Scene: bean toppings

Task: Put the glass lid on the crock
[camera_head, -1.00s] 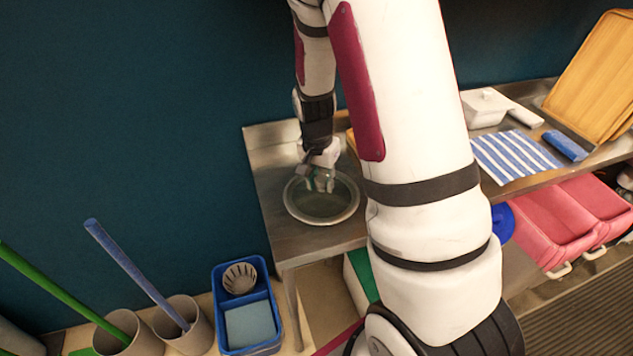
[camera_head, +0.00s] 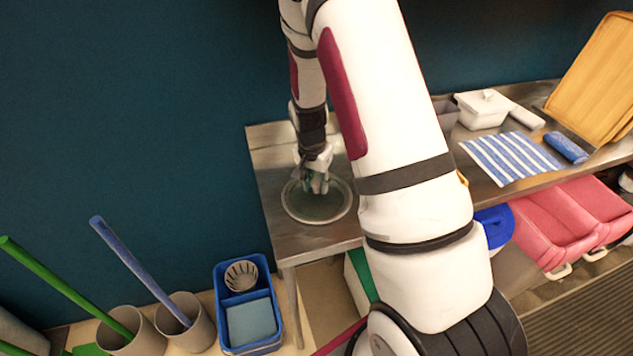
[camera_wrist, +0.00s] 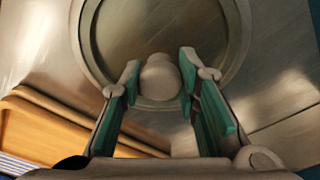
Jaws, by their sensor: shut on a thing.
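The glass lid (camera_head: 318,209) is a dark, see-through disc with a pale metal rim, at the left end of the steel table. My gripper (camera_head: 317,189) reaches down over its middle. In the wrist view the lid (camera_wrist: 170,30) fills the upper middle, and its round pale knob (camera_wrist: 158,78) sits between the two green-padded fingers of my gripper (camera_wrist: 158,86), which is shut on it. I cannot tell whether the lid touches the table or hangs just above it. I cannot make out the crock for certain; my arm covers the middle of the table.
On the steel table (camera_head: 275,160) to the right are a white lidded dish (camera_head: 483,110), a striped cloth (camera_head: 511,158), a blue bundle (camera_head: 566,147) and wooden trays (camera_head: 597,80). Pink bins (camera_head: 555,235) stand below. A blue caddy (camera_head: 247,305) stands low at the left.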

